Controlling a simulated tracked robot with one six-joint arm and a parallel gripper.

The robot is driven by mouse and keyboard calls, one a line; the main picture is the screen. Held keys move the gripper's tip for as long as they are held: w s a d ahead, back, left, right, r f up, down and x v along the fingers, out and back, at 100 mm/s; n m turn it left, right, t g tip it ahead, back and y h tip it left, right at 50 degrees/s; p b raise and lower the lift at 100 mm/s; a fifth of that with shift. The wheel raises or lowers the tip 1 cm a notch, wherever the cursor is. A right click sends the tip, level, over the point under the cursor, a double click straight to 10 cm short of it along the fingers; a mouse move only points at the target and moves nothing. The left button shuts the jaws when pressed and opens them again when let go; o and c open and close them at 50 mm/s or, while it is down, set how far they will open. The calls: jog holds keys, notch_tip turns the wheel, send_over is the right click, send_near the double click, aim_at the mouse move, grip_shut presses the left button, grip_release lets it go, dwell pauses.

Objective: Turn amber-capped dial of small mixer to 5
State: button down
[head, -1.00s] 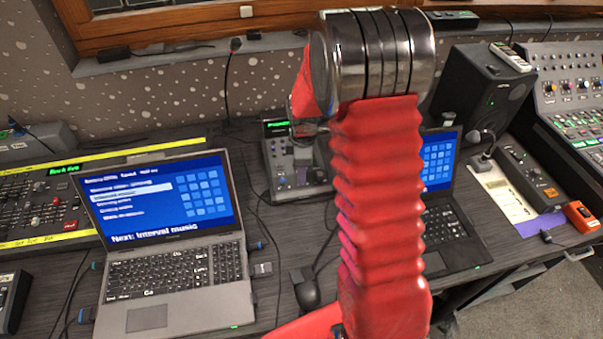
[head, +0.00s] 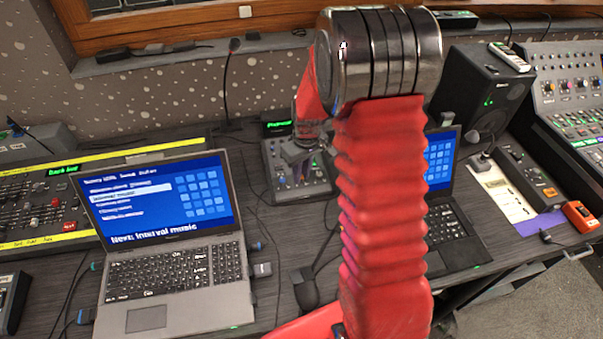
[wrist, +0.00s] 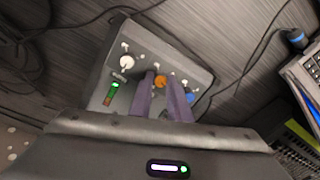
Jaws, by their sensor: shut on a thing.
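The small mixer (head: 318,187) is a grey box on the desk behind the laptops, partly hidden by my arm in the head view. In the wrist view its panel (wrist: 102,88) shows a white-capped dial (wrist: 127,62), the amber-capped dial (wrist: 160,82) and a blue-capped dial (wrist: 190,98). My gripper (wrist: 160,88) has its two fingers on either side of the amber-capped dial and is shut on it. In the head view my gripper (head: 300,152) is over the mixer, its fingertips hard to make out. The dial's pointer and scale are too small to read.
An open laptop (head: 165,240) stands at the left, and a second laptop (head: 445,225) is behind my arm. A black speaker (head: 485,95) and larger mixing consoles flank the desk. A gooseneck microphone (head: 229,80) stands behind. Cables (wrist: 255,50) lie around the mixer.

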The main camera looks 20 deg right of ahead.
jog(key=m, duration=1.3)
jog(key=shift+m+t, duration=0.3)
dwell(0.3)
jog(key=c, duration=1.7)
grip_release()
jog(key=shift+o, duration=0.2)
jog(key=shift+s, duration=0.1)
jog(key=shift+r, duration=0.1)
notch_tip(320, 180, up, 13)
jog(key=s, duration=0.2)
jog(key=shift+r, duration=0.2)
jog(key=shift+s, duration=0.1)
